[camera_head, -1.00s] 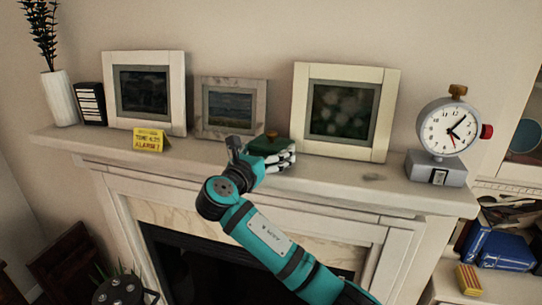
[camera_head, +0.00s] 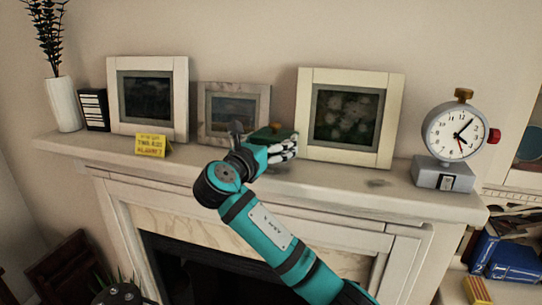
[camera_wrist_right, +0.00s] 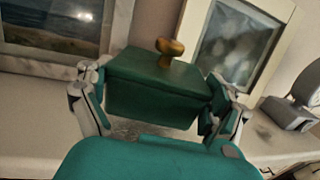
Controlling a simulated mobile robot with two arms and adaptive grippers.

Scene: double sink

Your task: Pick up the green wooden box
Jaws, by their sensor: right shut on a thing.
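The green wooden box (camera_head: 272,134) with a round brass-coloured knob is above the mantel shelf, in front of the picture frames. It shows large in the right wrist view (camera_wrist_right: 158,88), between the fingers. My right gripper (camera_head: 284,150) is shut on the box, with a finger on each side of it; it also shows in the wrist view (camera_wrist_right: 155,100). In the head view the box's lower part is hidden by my gripper. I cannot tell for sure whether its base is clear of the shelf. My left gripper is not in view.
The white mantel shelf (camera_head: 330,190) bears three picture frames, the middle one (camera_head: 232,112) behind the box. A yellow sign (camera_head: 152,145), a black-and-white block (camera_head: 94,109) and a white vase (camera_head: 64,104) stand left. A clock (camera_head: 453,132) stands right.

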